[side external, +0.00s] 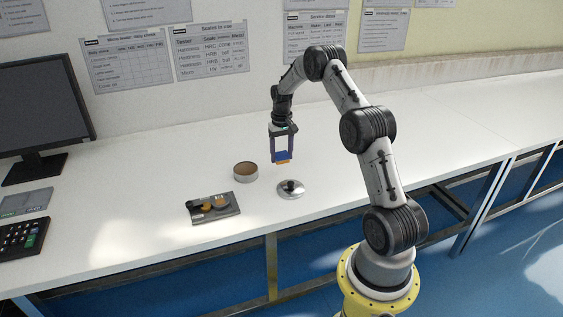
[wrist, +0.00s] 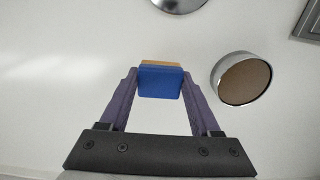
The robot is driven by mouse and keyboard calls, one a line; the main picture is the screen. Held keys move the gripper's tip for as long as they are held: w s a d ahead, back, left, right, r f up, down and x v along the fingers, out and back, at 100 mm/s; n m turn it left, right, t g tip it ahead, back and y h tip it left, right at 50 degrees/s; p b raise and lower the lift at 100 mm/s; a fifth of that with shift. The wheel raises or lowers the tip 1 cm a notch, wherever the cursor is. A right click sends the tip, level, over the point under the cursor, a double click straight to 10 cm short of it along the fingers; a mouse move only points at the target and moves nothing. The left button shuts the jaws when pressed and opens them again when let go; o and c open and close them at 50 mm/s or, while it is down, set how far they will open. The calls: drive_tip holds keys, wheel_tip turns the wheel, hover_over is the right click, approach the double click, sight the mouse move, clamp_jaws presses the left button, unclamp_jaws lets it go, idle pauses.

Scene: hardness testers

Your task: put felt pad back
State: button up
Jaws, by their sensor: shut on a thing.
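My gripper (side external: 282,157) is shut on a small block-like pad, blue on one face and orange-tan on the other, which I take to be the felt pad (wrist: 160,82). In the side external view the felt pad (side external: 283,157) hangs above the white bench, between the fingertips. A round metal tin (side external: 245,172) with a brown inside stands open on the bench, left of my gripper. In the wrist view the tin (wrist: 243,80) is to the right of the pad, apart from it. A round silver lid with a dark knob (side external: 291,188) lies on the bench in front of my gripper.
A dark grey tray (side external: 213,207) with small round pieces lies left of the lid. A monitor (side external: 42,105), a keypad (side external: 22,236) and a grey flat panel (side external: 26,202) are at the far left. The bench (side external: 440,130) is clear to the right.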

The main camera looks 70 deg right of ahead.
sight(282, 161)
drive_tip(key=shift+w+f, duration=0.1)
drive_tip(key=shift+f, duration=1.55)
drive_tip(key=shift+f, duration=0.1)
drive_tip(key=o, duration=1.3)
